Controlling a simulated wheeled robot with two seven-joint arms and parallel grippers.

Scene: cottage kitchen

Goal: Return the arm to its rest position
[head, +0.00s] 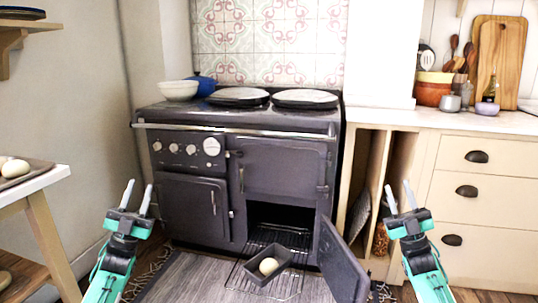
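My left gripper (137,196) is raised at the lower left, between the side table and the stove. Its two fingers stand apart with nothing between them. My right gripper (400,196) is raised at the lower right, in front of the cabinet and right of the open oven door. Its fingers also stand apart and hold nothing. Neither gripper appears to touch anything.
The dark stove (180,215) has its lower right door (340,262) open and a wire rack (240,272) pulled out. A dark tin (284,255) holding a pale dough ball (268,266) sits on the rack. A side table (40,184) stands left; drawers (490,190) stand right.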

